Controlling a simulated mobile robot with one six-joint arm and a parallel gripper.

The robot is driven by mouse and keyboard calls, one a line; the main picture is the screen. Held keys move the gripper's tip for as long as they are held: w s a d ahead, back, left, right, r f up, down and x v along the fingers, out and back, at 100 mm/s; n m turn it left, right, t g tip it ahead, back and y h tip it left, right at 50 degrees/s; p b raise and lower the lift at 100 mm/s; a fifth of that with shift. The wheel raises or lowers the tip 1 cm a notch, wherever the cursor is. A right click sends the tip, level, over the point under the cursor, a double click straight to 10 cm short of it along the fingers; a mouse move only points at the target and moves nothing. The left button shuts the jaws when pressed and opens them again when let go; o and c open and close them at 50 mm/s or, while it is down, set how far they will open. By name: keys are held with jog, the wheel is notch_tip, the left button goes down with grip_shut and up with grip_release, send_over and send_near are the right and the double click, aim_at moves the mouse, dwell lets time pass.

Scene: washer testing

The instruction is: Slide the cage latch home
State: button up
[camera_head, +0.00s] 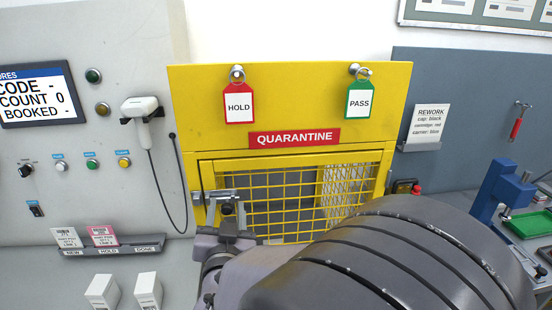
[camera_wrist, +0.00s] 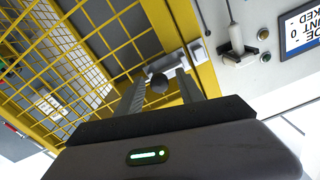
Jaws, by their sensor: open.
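The cage latch (camera_head: 219,194) is a silver bolt at the upper left of the yellow mesh cage door (camera_head: 262,215), under the red QUARANTINE sign. The door looks closed. In the wrist view the latch (camera_wrist: 172,64) lies near the yellow frame post, with a dark round knob (camera_wrist: 158,84) on it. My gripper (camera_head: 228,212) is at the latch. In the wrist view my gripper (camera_wrist: 161,88) is open, with one finger on each side of the knob. I cannot tell whether either finger touches it. My arm hides the lower right part of the cage.
A red HOLD tag (camera_head: 238,103) and a green PASS tag (camera_head: 359,100) hang above the door. A scanner (camera_head: 143,108) with a hanging cable is left of the cage. A label rack (camera_head: 118,249) and white boxes (camera_head: 148,289) sit lower left. A blue press (camera_head: 499,190) stands right.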

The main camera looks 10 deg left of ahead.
jog(key=shift+w, duration=0.55)
grip_shut()
jog(key=shift+a, duration=0.1)
dwell(0.9)
